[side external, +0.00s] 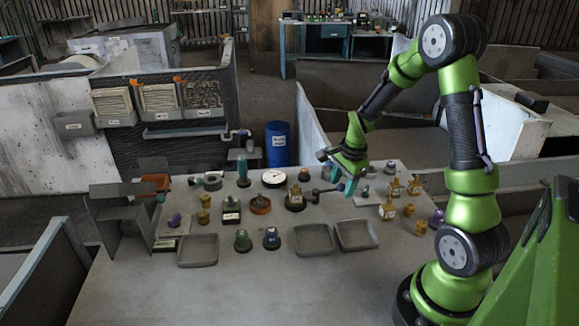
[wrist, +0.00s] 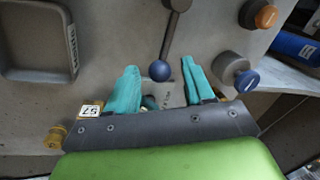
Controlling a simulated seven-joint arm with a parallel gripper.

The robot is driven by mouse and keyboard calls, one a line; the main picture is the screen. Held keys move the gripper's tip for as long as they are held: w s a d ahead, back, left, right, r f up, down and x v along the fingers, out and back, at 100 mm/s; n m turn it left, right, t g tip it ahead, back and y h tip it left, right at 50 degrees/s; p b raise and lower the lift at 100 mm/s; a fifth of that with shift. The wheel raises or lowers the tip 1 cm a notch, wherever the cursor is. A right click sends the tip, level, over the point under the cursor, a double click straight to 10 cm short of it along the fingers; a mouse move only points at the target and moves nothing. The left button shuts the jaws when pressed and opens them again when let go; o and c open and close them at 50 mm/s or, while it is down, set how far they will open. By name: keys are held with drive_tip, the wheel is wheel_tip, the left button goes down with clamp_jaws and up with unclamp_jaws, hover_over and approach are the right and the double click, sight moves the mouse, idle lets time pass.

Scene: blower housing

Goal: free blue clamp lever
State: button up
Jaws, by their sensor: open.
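The blue clamp lever is a dark rod (wrist: 170,38) ending in a blue ball knob (wrist: 160,70), at the upper middle of the wrist view. Its other end meets a dark round pivot at the top edge. My gripper (wrist: 159,67) is open, with one teal finger on each side of the blue knob in the picture. Gaps show on both sides, and I see no contact. I cannot tell the height between fingertips and knob. In the side external view my gripper (side external: 343,182) is low over the table's back right part; the lever there is small and partly hidden.
In the wrist view, a grey cylinder with a blue cap (wrist: 247,81) stands right of the fingers, and an orange-capped one (wrist: 266,16) stands beyond. A brass part tagged 57 (wrist: 90,110) is at left. Several fittings crowd the table; its front (side external: 220,295) is clear.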

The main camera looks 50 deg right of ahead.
clamp_jaws()
idle(0.3)
drive_tip(key=shift+a, duration=0.15)
drive_tip(key=a+m, duration=0.1)
drive_tip(key=m, duration=0.1)
drive_tip(key=s+a+m, duration=0.1)
drive_tip(key=m, duration=0.1)
drive_tip(key=shift+a+h, duration=0.25)
drive_tip(key=shift+h, duration=0.15)
drive_tip(key=a+m, duration=0.1)
drive_tip(key=m, duration=0.1)
drive_tip(key=a+m+g, duration=0.1)
drive_tip(key=m, duration=0.1)
drive_tip(key=shift+s+a, duration=0.1)
drive_tip(key=shift+s, duration=0.1)
drive_tip(key=m, duration=0.1)
drive_tip(key=a+m, duration=0.2)
drive_tip(key=shift+w+a+m+g+h, duration=0.15)
drive_tip(key=shift+w+m+g+h, duration=0.15)
drive_tip(key=shift+m, duration=0.1)
drive_tip(key=shift+w+a+m+g, duration=0.25)
drive_tip(key=shift+a+m, duration=0.3)
drive_tip(key=shift+m, duration=0.5)
drive_tip(key=shift+w+a+m+g, duration=0.15)
drive_tip(key=shift+w+a+m, duration=0.3)
drive_tip(key=shift+m, duration=0.6)
drive_tip(key=shift+a, duration=0.15)
